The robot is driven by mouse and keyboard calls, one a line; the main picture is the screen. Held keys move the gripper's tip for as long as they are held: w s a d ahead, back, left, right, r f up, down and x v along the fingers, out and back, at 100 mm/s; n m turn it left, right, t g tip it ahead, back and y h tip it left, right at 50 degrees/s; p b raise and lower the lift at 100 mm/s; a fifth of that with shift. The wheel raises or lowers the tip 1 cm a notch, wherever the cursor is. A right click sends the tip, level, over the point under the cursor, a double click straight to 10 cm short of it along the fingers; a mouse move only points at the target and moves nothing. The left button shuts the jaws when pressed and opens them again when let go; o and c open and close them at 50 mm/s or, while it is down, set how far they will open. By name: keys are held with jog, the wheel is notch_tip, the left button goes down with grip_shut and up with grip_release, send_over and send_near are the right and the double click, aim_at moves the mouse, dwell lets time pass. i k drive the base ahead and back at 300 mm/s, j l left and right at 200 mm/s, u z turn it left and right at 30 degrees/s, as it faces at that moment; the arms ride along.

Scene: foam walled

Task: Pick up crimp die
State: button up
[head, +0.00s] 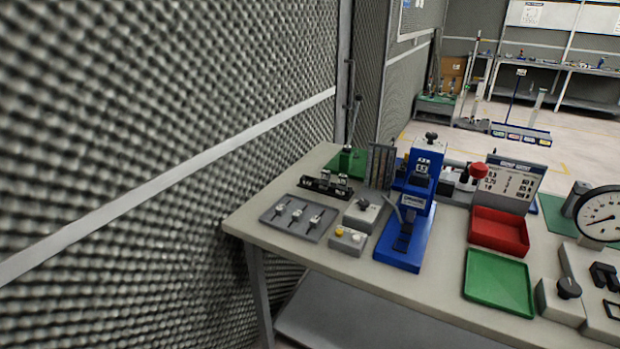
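A small black rack (316,186) with several grey, notched metal blocks (342,180) stands at the back left of the workbench; these blocks look like dies, but I cannot tell for sure which one is the crimp die. In front of it lies a flat grey tray (273,216) with three small metal parts (297,214) in it. A blue bench press (420,205) stands upright to their right; whether a die sits inside it is too small to tell. My gripper is not in view.
The workbench (255,228) stands close to a grey foam wall (150,120) on the left. Small grey boxes (347,242) sit between tray and press. A red bin (498,230), green tray (499,283) and round dial gauge (600,215) crowd the right side. Open floor lies behind.

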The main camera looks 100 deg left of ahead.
aim_at(421, 169)
jog(key=u, duration=3.35)
